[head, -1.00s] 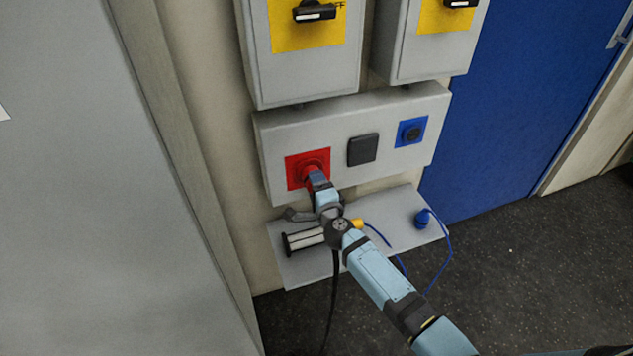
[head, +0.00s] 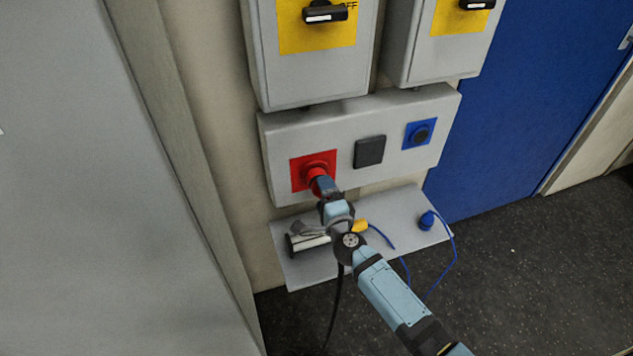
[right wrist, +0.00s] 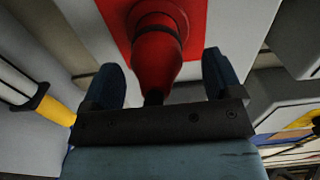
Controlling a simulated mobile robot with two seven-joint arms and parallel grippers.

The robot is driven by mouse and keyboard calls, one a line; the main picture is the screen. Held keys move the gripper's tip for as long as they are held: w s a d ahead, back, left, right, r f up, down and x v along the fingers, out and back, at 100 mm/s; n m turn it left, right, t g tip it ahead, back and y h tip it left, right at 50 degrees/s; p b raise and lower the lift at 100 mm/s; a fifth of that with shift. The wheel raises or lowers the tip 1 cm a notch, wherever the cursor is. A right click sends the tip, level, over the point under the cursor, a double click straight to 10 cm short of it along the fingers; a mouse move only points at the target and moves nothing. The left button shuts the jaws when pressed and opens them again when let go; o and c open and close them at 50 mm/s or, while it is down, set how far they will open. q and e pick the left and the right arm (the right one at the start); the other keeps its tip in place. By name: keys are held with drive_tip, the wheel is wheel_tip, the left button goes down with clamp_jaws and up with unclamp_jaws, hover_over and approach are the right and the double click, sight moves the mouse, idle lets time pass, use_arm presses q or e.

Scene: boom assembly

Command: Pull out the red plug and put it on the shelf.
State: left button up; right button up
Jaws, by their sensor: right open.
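The red plug (right wrist: 157,58) sits in the red socket (head: 308,165) on the grey wall box; in the head view the plug (head: 321,183) is partly covered by my right gripper. My right gripper (head: 325,188) is at the plug from the front and below. In the right wrist view my right gripper (right wrist: 166,75) is open, with one blue finger on each side of the plug and visible gaps. The grey shelf (head: 392,228) is below the box. My left gripper is not in view.
A blue plug (head: 427,221) with a blue cable stands on the shelf's right part. A blue socket (head: 420,133) and black cover (head: 369,151) are on the box.

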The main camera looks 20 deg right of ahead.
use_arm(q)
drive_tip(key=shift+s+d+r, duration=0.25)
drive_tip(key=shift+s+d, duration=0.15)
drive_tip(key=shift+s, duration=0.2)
use_arm(e)
drive_tip(key=s, duration=1.1)
drive_tip(key=shift+d+f, duration=0.2)
drive_tip(key=shift+d, duration=0.05)
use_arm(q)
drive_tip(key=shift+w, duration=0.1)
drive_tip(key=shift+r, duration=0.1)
use_arm(e)
drive_tip(key=shift+s, duration=0.1)
